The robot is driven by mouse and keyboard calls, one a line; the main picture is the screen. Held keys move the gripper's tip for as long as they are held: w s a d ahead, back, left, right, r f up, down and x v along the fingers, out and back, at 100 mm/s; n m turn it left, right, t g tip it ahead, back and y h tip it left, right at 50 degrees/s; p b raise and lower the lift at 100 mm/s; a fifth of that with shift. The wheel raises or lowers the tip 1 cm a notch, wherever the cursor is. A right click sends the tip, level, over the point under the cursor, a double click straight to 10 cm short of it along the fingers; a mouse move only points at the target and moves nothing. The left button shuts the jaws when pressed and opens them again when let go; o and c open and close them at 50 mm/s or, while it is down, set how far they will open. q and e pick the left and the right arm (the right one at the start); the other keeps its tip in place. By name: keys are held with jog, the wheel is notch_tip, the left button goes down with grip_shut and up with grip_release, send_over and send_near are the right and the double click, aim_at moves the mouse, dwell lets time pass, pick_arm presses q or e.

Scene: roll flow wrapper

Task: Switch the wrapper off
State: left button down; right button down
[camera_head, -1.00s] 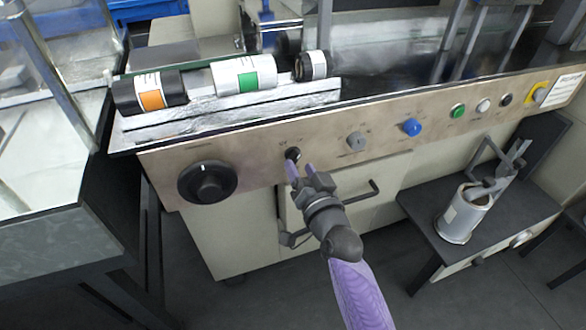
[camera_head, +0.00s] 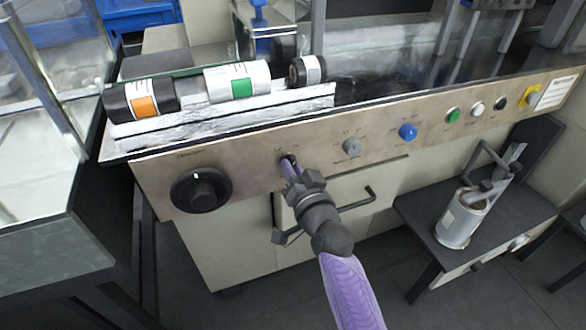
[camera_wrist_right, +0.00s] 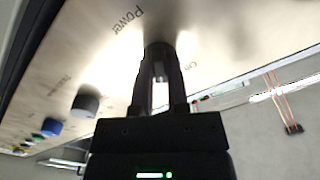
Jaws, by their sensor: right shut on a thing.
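The wrapper's front panel (camera_head: 250,157) runs across the middle of the head view. Its small black power knob (camera_head: 289,158) sits between the large black dial and a grey knob, mostly hidden by my fingers. My right gripper (camera_head: 288,167) reaches up from below and is shut on this knob. In the right wrist view, the fingers (camera_wrist_right: 158,75) close around the dark knob (camera_wrist_right: 158,47), with the words "Power" and "On" printed beside it. The knob's exact angle cannot be told. My left gripper is not in view.
A large black dial (camera_head: 201,190) is left of the knob. A grey knob (camera_head: 352,147), a blue knob (camera_head: 408,132) and a green button (camera_head: 452,115) are to the right. A grey canister (camera_head: 458,223) stands on a low table.

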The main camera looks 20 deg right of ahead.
pick_arm(q)
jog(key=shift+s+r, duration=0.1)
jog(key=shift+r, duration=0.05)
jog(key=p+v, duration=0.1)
jog(key=p, duration=0.1)
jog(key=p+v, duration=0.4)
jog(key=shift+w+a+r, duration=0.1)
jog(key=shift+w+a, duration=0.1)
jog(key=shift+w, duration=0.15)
pick_arm(e)
jog(key=n, duration=1.1)
jog(key=shift+n, duration=0.4)
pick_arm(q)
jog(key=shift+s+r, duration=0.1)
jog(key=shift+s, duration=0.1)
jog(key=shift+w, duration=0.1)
pick_arm(e)
jog(key=c, duration=0.6)
grip_release()
jog(key=shift+c, duration=0.2)
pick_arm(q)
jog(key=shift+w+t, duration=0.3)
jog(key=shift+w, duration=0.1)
